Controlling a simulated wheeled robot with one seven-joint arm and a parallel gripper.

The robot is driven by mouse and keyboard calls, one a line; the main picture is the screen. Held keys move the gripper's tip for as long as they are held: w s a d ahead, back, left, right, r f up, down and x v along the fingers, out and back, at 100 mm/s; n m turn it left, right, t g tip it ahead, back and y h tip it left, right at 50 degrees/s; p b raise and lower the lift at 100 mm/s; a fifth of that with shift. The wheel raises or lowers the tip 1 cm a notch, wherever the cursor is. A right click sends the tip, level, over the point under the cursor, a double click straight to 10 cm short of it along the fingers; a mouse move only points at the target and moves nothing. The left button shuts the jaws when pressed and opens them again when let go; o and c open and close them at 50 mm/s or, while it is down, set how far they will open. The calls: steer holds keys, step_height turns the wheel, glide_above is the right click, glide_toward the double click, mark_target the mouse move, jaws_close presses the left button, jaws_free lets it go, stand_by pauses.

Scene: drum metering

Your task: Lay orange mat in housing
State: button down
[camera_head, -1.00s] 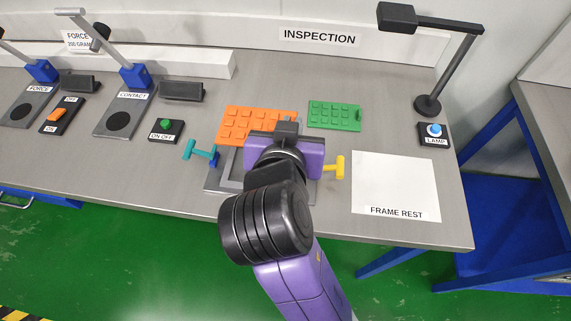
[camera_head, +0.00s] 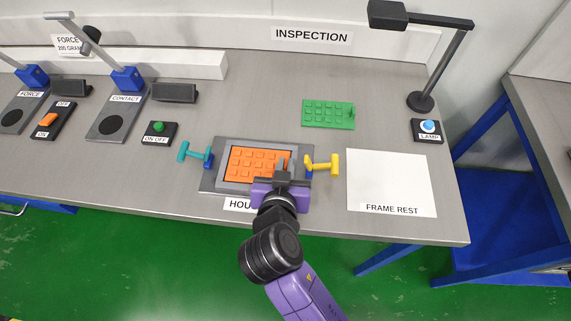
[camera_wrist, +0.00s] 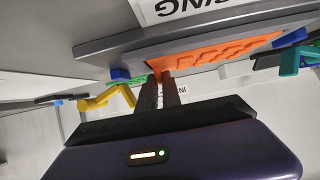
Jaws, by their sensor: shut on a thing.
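The orange mat (camera_head: 254,163), with rows of raised studs, lies over the opening of the grey housing (camera_head: 211,182), inside its frame outline. I cannot tell whether it rests fully on the floor of the housing. My gripper (camera_head: 284,166) is at the mat's right side, shut on its edge. In the wrist view my dark fingers (camera_wrist: 162,84) meet the orange mat (camera_wrist: 215,52) beside the grey housing rim (camera_wrist: 110,48). My gripper hides the mat's lower right corner in the head view.
A teal handle (camera_head: 190,152) stands left of the housing and a yellow handle (camera_head: 322,164) right of it. A green studded mat (camera_head: 328,113) lies behind. The white frame rest sheet (camera_head: 390,180) at right is empty.

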steer(key=shift+f, duration=0.2)
steer(key=c, duration=1.5)
jaws_free()
steer(key=shift+c, duration=0.2)
steer(key=shift+s+r, duration=0.15)
steer(key=shift+r, duration=0.15)
steer(key=v, duration=1.1)
steer(key=shift+s+b, duration=0.3)
steer(key=shift+b, duration=0.15)
steer(key=shift+r, duration=0.15)
